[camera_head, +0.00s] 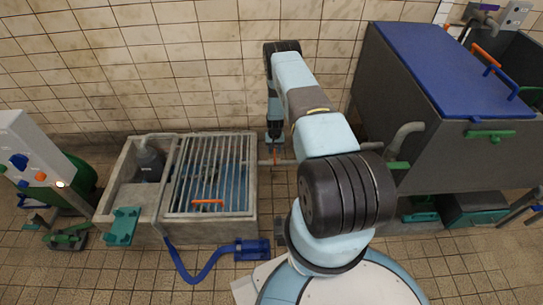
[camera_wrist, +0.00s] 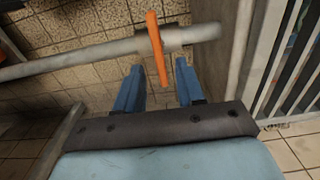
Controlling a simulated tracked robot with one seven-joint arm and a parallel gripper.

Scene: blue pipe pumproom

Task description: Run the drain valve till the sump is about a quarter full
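The drain valve's orange lever (camera_wrist: 157,45) sits on a grey horizontal pipe (camera_wrist: 90,58) in the wrist view. It also shows small in the head view (camera_head: 276,154), between the sump and the tank. My gripper (camera_wrist: 159,68) is open, with two blue fingers. The lever's near end appears between the fingertips, with gaps on both sides; I cannot tell its depth. In the head view my gripper (camera_head: 274,128) hangs above the pipe. The concrete sump (camera_head: 252,200) has a barred grate; something bluish shows beneath it, but the water level is unclear.
A dark tank with a blue lid (camera_head: 440,65) stands at the right. An orange handle (camera_head: 208,203) lies on the grate. A grey control box (camera_head: 22,160) stands at the left.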

